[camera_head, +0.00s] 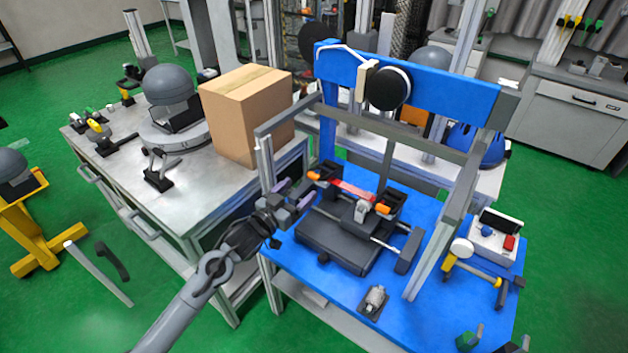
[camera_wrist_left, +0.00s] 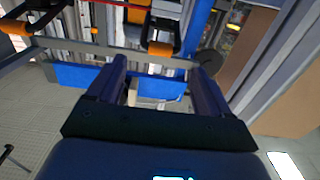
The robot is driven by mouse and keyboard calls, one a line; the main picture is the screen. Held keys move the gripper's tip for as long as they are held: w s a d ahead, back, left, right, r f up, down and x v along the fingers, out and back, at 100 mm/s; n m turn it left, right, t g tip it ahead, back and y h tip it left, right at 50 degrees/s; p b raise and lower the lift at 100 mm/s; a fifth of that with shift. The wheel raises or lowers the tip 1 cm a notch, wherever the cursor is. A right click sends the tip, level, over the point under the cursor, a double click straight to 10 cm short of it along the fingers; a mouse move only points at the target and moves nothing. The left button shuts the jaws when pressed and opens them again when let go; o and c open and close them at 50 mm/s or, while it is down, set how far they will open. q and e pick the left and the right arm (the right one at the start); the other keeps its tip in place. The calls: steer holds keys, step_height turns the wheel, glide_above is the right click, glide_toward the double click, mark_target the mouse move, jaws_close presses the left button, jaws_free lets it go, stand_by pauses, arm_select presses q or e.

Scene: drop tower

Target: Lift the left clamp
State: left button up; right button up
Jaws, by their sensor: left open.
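The left clamp (camera_head: 313,175), with an orange handle end, sits on the dark fixture (camera_head: 335,240) on the blue table. In the left wrist view its orange handle (camera_wrist_left: 160,48) appears beyond the fingertips, upper middle. A second clamp with an orange handle (camera_head: 383,208) sits to its right; it also shows in the left wrist view (camera_wrist_left: 15,27). A red bar (camera_head: 352,190) runs between the two clamps. My left gripper (camera_head: 296,195) is open and empty, just left of and below the left clamp, apart from its handle. My right gripper is not in view.
A grey metal frame (camera_head: 463,215) and a blue gantry (camera_head: 450,88) surround the fixture. A cardboard box (camera_head: 240,115) stands on the steel table to the left. A white box with a red button (camera_head: 495,240) is at the right of the blue table.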

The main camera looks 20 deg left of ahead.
mark_target(312, 178)
arm_select(q)
steer(key=shift+b+x, duration=1.5)
steer(key=shift+x, duration=2.65)
steer(key=c, duration=1.2)
steer(key=shift+c, duration=0.3)
